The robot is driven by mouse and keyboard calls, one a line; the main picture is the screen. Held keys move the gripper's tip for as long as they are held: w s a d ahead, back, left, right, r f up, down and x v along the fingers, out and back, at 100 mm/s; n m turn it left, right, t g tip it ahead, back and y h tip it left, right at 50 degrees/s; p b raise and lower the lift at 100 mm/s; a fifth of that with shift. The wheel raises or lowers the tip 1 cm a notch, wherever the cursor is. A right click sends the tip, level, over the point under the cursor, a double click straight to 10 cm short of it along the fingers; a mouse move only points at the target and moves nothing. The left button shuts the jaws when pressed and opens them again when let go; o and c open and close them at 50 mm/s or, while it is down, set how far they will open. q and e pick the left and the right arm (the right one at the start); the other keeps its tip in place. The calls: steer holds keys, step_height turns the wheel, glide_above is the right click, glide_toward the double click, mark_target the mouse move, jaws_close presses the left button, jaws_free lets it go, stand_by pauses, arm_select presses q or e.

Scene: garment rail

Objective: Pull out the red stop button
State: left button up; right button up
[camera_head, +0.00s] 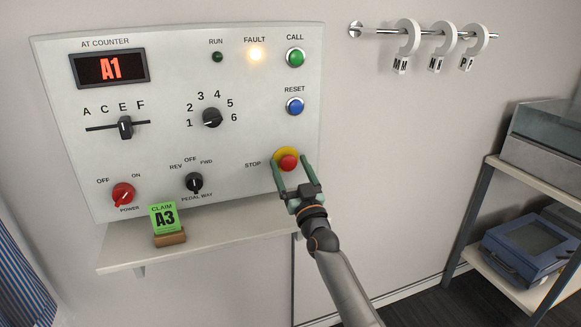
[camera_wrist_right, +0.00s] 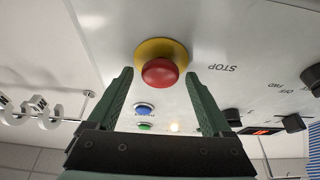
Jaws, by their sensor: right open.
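The red stop button (camera_head: 288,162) is a round mushroom knob on a yellow base ring (camera_head: 279,154), at the lower right of the control panel. In the right wrist view the red button (camera_wrist_right: 160,72) stands out from its yellow ring (camera_wrist_right: 161,49). My right gripper (camera_head: 294,174) is open in front of the button. In the wrist view its two green fingers (camera_wrist_right: 156,90) stand apart to either side of the knob, with visible gaps, and do not appear to touch it. My left gripper is out of view.
The white panel (camera_head: 240,140) carries a blue RESET button (camera_head: 295,106), a green CALL button (camera_head: 296,57), a lit FAULT lamp (camera_head: 256,54) and several knobs. A shelf (camera_head: 220,240) below holds a green A3 claim card (camera_head: 163,218). Hooks (camera_head: 440,38) hang on a rail at right.

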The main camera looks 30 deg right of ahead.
steer(key=shift+w, duration=0.1)
steer(key=shift+c, duration=0.4)
jaws_close()
stand_by(0.6)
